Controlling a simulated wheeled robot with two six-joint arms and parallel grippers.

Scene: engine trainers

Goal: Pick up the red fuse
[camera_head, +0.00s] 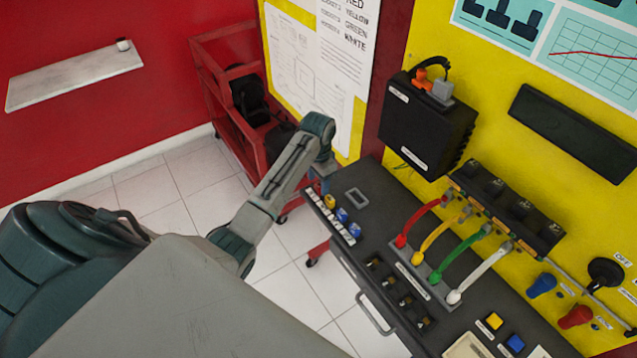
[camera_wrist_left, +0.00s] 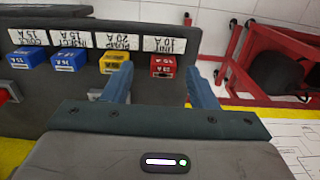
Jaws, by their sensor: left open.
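The red fuse (camera_wrist_left: 163,66) sits in the fuse row under its white label, at the right end of the row in the left wrist view. In the head view I cannot make it out; my arm is in front of that end. My left gripper (camera_wrist_left: 160,78) is open, with its two blue fingers apart and nothing held. The red fuse appears between the fingertips, and the left finger overlaps the area by the yellow fuse (camera_wrist_left: 114,60). In the head view my left gripper (camera_head: 323,183) is over the far end of the fuse row. My right gripper is out of view.
Two blue fuses (camera_wrist_left: 68,58) continue the row beyond the yellow one. The dark bench (camera_head: 378,190) also carries coloured cables (camera_head: 455,240) and a black box (camera_head: 425,125) on the yellow panel. A red cart (camera_head: 222,85) stands behind. A drawer handle (camera_head: 375,313) projects from the bench front.

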